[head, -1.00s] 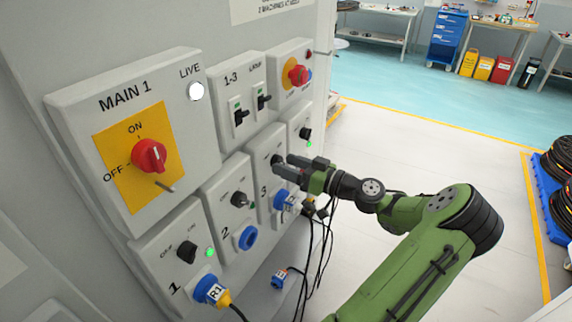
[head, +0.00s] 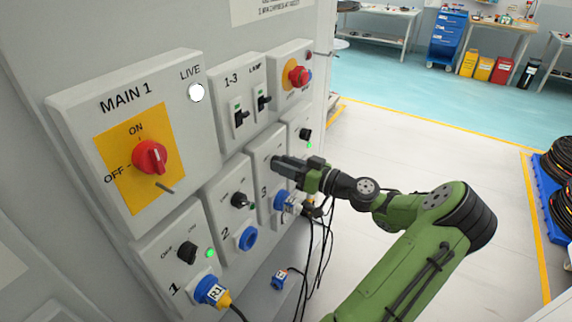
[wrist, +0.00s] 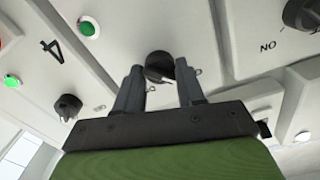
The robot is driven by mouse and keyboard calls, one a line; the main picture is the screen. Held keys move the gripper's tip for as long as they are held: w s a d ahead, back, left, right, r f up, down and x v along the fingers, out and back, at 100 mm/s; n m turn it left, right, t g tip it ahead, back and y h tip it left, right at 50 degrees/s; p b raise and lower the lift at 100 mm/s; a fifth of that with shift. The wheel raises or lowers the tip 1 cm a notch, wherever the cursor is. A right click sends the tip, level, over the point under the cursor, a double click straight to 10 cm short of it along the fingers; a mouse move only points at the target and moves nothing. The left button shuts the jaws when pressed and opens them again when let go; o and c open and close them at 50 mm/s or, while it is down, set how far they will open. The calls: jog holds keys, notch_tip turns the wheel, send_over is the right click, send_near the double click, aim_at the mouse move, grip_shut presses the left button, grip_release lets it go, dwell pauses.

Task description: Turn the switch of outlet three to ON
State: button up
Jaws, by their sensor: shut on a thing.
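The panel of outlet three (head: 257,160), marked 3, is in the middle of the lower row in the head view. Its black rotary switch (wrist: 158,64) shows between my fingertips in the wrist view. My gripper (head: 278,164) reaches in from the right and is shut on that switch. It also shows in the wrist view (wrist: 158,72), with one finger on each side of the knob. In the head view the fingers hide the switch, so I cannot tell its position.
Outlet two's switch (head: 241,200) and outlet one's switch (head: 187,252) are to the left, outlet one with a green lamp lit. Main 1 (head: 150,157) and the breakers (head: 240,114) are above. Black cables (head: 318,240) hang below my gripper.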

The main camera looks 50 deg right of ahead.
jog(key=shift+d+f+m+p, duration=0.1)
jog(key=shift+m+p, duration=5.7)
jog(key=shift+m, duration=3)
jog(key=o, duration=1)
jog(key=shift+s, duration=0.1)
jog(key=s, duration=0.5)
jog(key=s+d+b, duration=0.1)
jog(key=s, duration=0.9)
jog(key=shift+s+d+b, duration=0.2)
jog(key=shift+s+b, duration=0.1)
jog(key=shift+b, duration=0.05)
